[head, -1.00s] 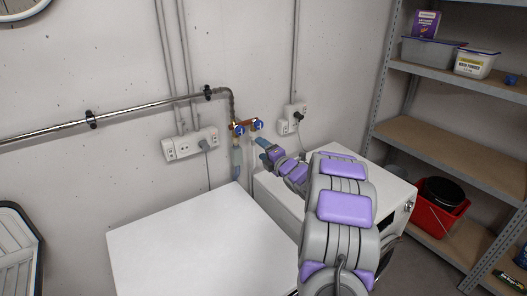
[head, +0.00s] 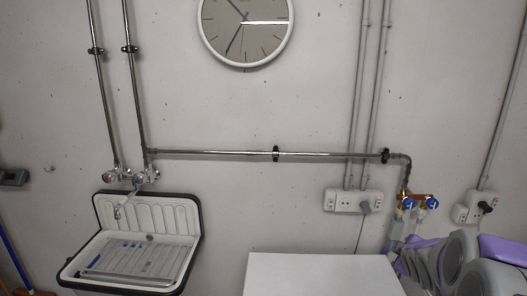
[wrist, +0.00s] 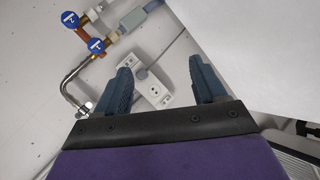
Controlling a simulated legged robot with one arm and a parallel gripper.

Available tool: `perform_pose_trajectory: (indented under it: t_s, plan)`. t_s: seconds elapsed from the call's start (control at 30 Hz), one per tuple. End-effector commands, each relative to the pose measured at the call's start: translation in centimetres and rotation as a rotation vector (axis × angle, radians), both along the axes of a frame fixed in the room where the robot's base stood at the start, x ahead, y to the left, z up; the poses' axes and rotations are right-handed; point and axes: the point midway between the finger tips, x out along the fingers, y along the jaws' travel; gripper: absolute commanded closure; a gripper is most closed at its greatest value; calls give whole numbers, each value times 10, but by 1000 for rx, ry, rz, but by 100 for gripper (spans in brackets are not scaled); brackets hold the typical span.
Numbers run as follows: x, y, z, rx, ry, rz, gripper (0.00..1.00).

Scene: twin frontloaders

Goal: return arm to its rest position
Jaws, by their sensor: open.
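My gripper (wrist: 160,88) shows in the wrist view with its two blue-grey fingers spread apart and nothing between them. Beyond the fingers are a white wall socket (wrist: 150,90) and the brass valves with blue knobs (wrist: 96,45). In the head view my purple and grey arm fills the lower right corner, and its gripper end is not clearly visible there. The white machine top (head: 320,274) lies to the left of my arm, and it also shows at the upper right of the wrist view (wrist: 255,45).
A sink (head: 140,245) with a dark rim hangs on the wall at the left. Metal pipes (head: 220,153) run along the wall to the blue-knobbed valves (head: 416,203). Socket boxes (head: 352,200) sit beside them, and a clock (head: 245,28) hangs above.

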Motion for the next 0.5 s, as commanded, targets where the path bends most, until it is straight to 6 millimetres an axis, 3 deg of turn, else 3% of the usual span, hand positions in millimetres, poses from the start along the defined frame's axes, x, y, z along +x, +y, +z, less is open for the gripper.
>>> perform_pose_trajectory:
  t_s: [0.03, 0.27, 0.5]
  plan:
    - [-17, 19, 1, 53, 38, -40, 30]
    - [-121, 98, -13, 304, 259, -292, 30]
    - [-256, 181, -26, 507, 521, -559, 30]
